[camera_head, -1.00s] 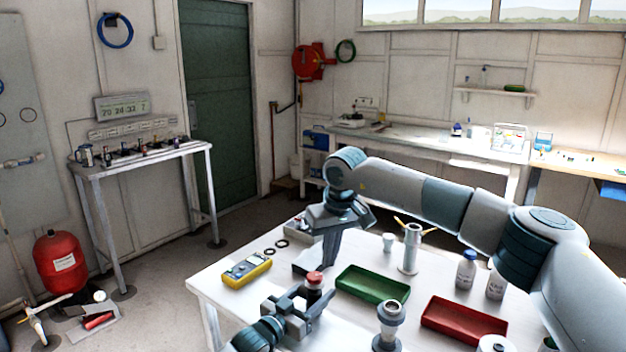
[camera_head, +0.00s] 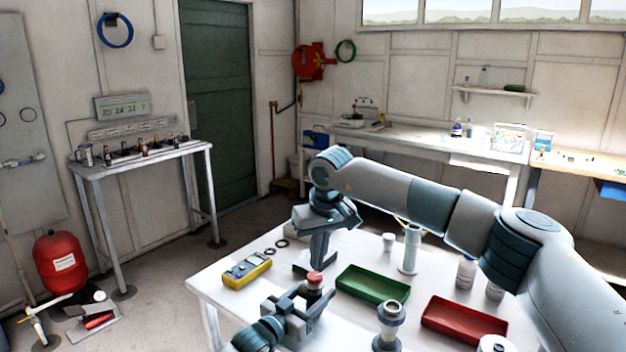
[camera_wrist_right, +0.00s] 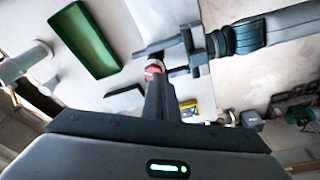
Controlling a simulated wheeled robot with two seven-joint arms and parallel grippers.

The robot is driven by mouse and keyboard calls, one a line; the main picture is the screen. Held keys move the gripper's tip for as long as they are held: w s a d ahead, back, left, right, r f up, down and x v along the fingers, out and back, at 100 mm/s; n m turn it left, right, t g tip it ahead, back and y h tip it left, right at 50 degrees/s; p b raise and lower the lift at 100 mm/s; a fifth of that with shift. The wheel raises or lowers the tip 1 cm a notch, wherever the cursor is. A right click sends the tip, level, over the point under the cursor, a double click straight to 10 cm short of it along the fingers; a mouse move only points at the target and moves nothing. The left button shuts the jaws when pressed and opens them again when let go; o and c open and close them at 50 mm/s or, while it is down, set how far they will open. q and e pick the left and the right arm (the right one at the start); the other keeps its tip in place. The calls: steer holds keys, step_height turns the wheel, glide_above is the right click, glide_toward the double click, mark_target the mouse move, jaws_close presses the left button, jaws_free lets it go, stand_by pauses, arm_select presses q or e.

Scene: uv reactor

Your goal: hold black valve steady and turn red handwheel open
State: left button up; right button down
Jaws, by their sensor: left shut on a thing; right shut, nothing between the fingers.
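The black valve (camera_head: 314,293) stands near the table's front left, with the red handwheel (camera_head: 315,278) on top. My left gripper (camera_head: 306,300) is shut on the valve's body below the handwheel. In the right wrist view the red handwheel (camera_wrist_right: 153,70) shows past the tips of my right gripper (camera_wrist_right: 155,82), and my left gripper's fingers (camera_wrist_right: 172,58) lie beside it. My right gripper (camera_head: 317,264) points down, shut and empty, just above or behind the handwheel. I cannot tell whether it touches the handwheel. Most of the valve's body is hidden by my left fingers.
A yellow multimeter (camera_head: 247,271) lies to the left on the white table (camera_head: 215,289). A green tray (camera_head: 372,284) is right of the valve, and a red tray (camera_head: 464,320) further right. A grey-white funnel-topped stand (camera_head: 390,318) is at the front. A metal cylinder (camera_head: 410,250) stands behind.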

mark_target(315, 278)
step_height(315, 278, down, 6)
steer(key=shift+f, duration=0.15)
stand_by(0.5)
steer(key=shift+w, duration=0.1)
stand_by(0.7)
steer(key=shift+w+d, duration=0.1)
steer(key=shift+d, duration=0.2)
steer(key=shift+w+d, duration=0.15)
steer(key=shift+d, duration=0.2)
steer(key=shift+w+d, duration=0.2)
steer(key=shift+d, duration=0.15)
steer(key=shift+s+d, duration=0.1)
steer(key=shift+s, duration=0.1)
steer(key=shift+s+d, duration=0.1)
steer(key=shift+s, duration=0.05)
stand_by(0.3)
